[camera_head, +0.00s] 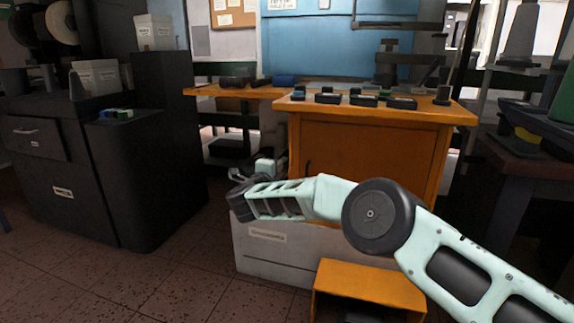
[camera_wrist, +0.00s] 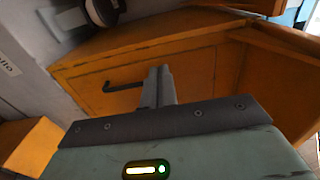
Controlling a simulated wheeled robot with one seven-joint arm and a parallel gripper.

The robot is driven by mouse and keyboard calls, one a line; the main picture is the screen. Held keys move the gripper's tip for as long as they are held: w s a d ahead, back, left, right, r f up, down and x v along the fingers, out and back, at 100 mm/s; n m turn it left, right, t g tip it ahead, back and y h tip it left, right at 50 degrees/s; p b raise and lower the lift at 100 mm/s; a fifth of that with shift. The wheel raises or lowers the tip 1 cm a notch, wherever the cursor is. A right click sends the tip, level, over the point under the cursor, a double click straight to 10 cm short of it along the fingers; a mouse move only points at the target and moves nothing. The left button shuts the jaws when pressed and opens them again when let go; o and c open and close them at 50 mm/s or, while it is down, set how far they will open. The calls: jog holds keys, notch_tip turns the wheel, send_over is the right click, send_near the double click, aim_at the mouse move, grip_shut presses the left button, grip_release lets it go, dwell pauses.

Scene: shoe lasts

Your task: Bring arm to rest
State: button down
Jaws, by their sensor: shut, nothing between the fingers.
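My arm reaches in from the lower right of the head view, bent at a round dark joint. My gripper (camera_head: 240,197) is at its left end, in front of the orange workbench (camera_head: 370,150) and above the floor. In the wrist view the two grey fingers of my gripper (camera_wrist: 159,75) are together, with nothing held between them. Behind them is an orange cabinet front (camera_wrist: 200,72) with a dark handle (camera_wrist: 122,87). I cannot tell how far the fingers are from it.
A pale grey box (camera_head: 275,255) stands on the floor below my arm, beside a small orange stool-like piece (camera_head: 370,285). Several dark objects lie on the workbench top. A black cabinet (camera_head: 160,150) stands on the left. The tiled floor (camera_head: 130,285) is clear at lower left.

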jog(key=s+a+r+n+y+p, duration=0.1)
jog(key=s+a+r+n+y, duration=0.4)
jog(key=a, duration=0.3)
jog(key=s+a+r+n+y, duration=0.3)
jog(key=a+r+n+y, duration=0.25)
jog(key=a, duration=0.25)
jog(key=s+a+r+n+g+y, duration=0.1)
jog(key=s+r+n+g+y, duration=0.1)
jog(key=s+n+g, duration=0.3)
jog(key=s+a+r+n+g+y, duration=0.1)
jog(key=s+r+n+y, duration=0.15)
jog(key=s, duration=0.35)
jog(key=s+d+f+n+g+h, duration=0.3)
jog(key=s+d+f+n+g, duration=0.1)
jog(key=s+d, duration=0.85)
jog(key=s+d+f+n+g+h, duration=0.3)
jog(key=s+d+f, duration=0.2)
jog(key=s+d, duration=0.75)
jog(key=s+d+f+n+g+h, duration=0.4)
jog(key=s+d, duration=0.7)
jog(key=d, duration=0.3)
notch_tip(320, 180, up, 35)
jog(key=p, duration=3.5)
jog(key=shift+s+d, duration=0.3)
jog(key=shift+d, duration=0.15)
